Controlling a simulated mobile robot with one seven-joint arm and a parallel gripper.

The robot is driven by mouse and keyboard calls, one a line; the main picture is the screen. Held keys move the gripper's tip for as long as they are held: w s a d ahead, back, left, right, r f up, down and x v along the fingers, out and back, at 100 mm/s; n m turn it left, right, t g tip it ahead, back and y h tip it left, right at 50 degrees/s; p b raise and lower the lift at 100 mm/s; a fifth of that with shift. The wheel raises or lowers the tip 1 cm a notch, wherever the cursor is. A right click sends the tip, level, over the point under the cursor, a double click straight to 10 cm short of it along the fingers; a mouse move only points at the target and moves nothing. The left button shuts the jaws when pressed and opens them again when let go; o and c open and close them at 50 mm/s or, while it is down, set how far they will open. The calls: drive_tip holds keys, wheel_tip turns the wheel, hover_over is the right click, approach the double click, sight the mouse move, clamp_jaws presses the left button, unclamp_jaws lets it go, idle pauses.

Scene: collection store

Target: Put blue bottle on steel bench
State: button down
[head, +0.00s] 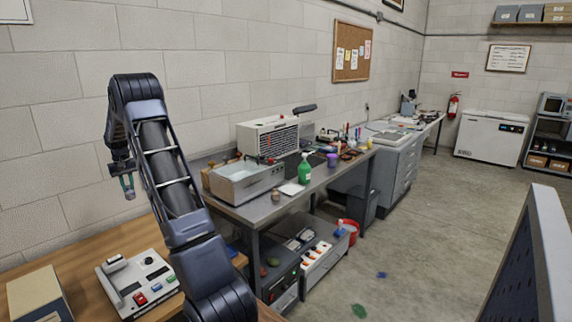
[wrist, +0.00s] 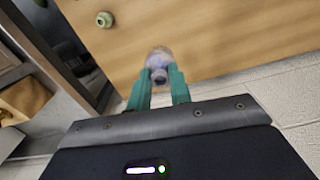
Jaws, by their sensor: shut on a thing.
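My gripper (head: 127,188) hangs at the left in the head view, above the wooden table and in front of the wall. In the wrist view its two teal fingers (wrist: 159,92) are shut on a small pale bluish, see-through bottle (wrist: 160,60), which I take for the blue bottle. The bottle is blurred there and cannot be made out in the head view. The steel bench (head: 262,211) stands to the right of my arm, along the wall, with a grey top.
The bench holds a steel bath (head: 245,181), a white slatted unit (head: 268,138), a green spray bottle (head: 305,168) and a purple cup (head: 332,160). A keypad device (head: 140,284) sits on the wooden table (head: 95,247). A small green round thing (wrist: 104,19) shows in the wrist view.

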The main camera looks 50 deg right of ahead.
drive_tip(key=s+d+r+m, duration=0.2)
drive_tip(key=s+d, duration=0.2)
drive_tip(key=d, duration=0.5)
drive_tip(key=s+d+r+m, duration=0.15)
drive_tip(key=s+d, duration=0.25)
drive_tip(key=d, duration=0.5)
drive_tip(key=s+d+r+m, duration=0.25)
drive_tip(key=s+d, duration=0.25)
drive_tip(key=d, duration=0.4)
drive_tip(key=s+d+r+m, duration=0.2)
drive_tip(key=s+d+m, duration=0.2)
drive_tip(key=s+d, duration=0.65)
drive_tip(key=s+d+r+m, duration=0.2)
drive_tip(key=s+d+m, duration=0.1)
drive_tip(key=s+d, duration=0.75)
drive_tip(key=f, duration=0.6)
drive_tip(key=s+f, duration=0.1)
drive_tip(key=f, duration=0.6)
drive_tip(key=a+f, duration=0.1)
drive_tip(key=f, duration=0.6)
drive_tip(key=shift+s, duration=0.25)
drive_tip(key=c, duration=1.4)
unclamp_jaws()
drive_tip(key=shift+f, duration=0.1)
drive_tip(key=shift+o, duration=0.6)
